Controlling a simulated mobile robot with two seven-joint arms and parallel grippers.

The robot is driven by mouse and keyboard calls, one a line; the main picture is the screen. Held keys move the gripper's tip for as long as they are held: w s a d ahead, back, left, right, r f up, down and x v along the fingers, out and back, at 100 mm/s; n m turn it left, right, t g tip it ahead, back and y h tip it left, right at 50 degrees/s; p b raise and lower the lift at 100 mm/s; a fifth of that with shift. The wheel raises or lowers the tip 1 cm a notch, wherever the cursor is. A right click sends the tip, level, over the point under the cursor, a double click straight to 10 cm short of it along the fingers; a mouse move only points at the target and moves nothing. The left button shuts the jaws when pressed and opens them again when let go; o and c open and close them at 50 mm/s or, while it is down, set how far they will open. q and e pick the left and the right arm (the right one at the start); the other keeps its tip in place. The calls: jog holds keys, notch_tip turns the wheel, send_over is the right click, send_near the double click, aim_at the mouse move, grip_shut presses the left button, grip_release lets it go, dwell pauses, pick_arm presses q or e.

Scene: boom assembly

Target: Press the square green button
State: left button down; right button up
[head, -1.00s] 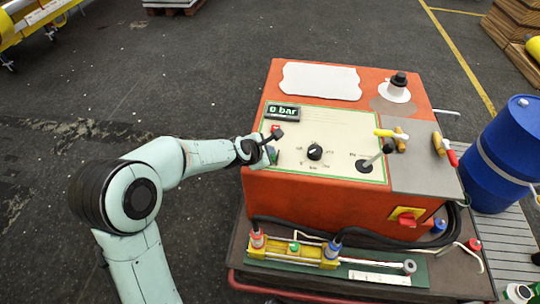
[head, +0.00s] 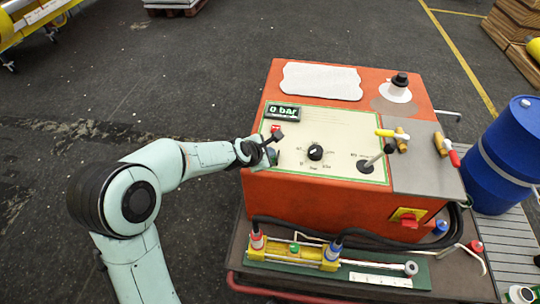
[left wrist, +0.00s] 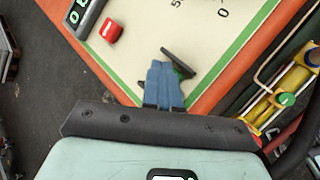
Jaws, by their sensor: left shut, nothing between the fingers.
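The orange console has a cream panel (head: 338,136) on top. My left gripper (head: 270,156) is at the panel's left front corner in the head view and largely covers that spot. In the left wrist view its blue fingers (left wrist: 164,84) are together and empty, with their tips over the panel. A small green patch of the button (left wrist: 184,71) shows just right of the fingers, partly under a dark bar. The button's full shape is hidden, and I cannot tell whether the fingers touch it. My right gripper is not in view.
A red button (head: 276,128) lies behind the fingers, near the "0 bar" display (head: 283,113). A black knob (head: 315,152) and a lever (head: 377,158) are further right. A yellow cylinder assembly (head: 293,252) lies in front of the console. A blue barrel (head: 497,160) stands at right.

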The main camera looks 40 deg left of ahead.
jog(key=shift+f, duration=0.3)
pick_arm(q)
jog(key=shift+r+p, duration=0.85)
jog(key=shift+p, duration=0.25)
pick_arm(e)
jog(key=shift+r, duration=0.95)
pick_arm(q)
jog(key=shift+r, duration=0.1)
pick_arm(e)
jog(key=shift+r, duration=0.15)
pick_arm(q)
jog(key=shift+r+p, duration=0.6)
jog(key=shift+p, duration=0.05)
notch_tip(320, 180, up, 4)
jog(key=p, duration=0.4)
jog(key=shift+f, duration=0.15)
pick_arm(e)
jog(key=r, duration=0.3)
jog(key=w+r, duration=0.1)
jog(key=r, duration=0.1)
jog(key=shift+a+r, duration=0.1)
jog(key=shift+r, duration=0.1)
pick_arm(q)
jog(key=shift+s, duration=0.1)
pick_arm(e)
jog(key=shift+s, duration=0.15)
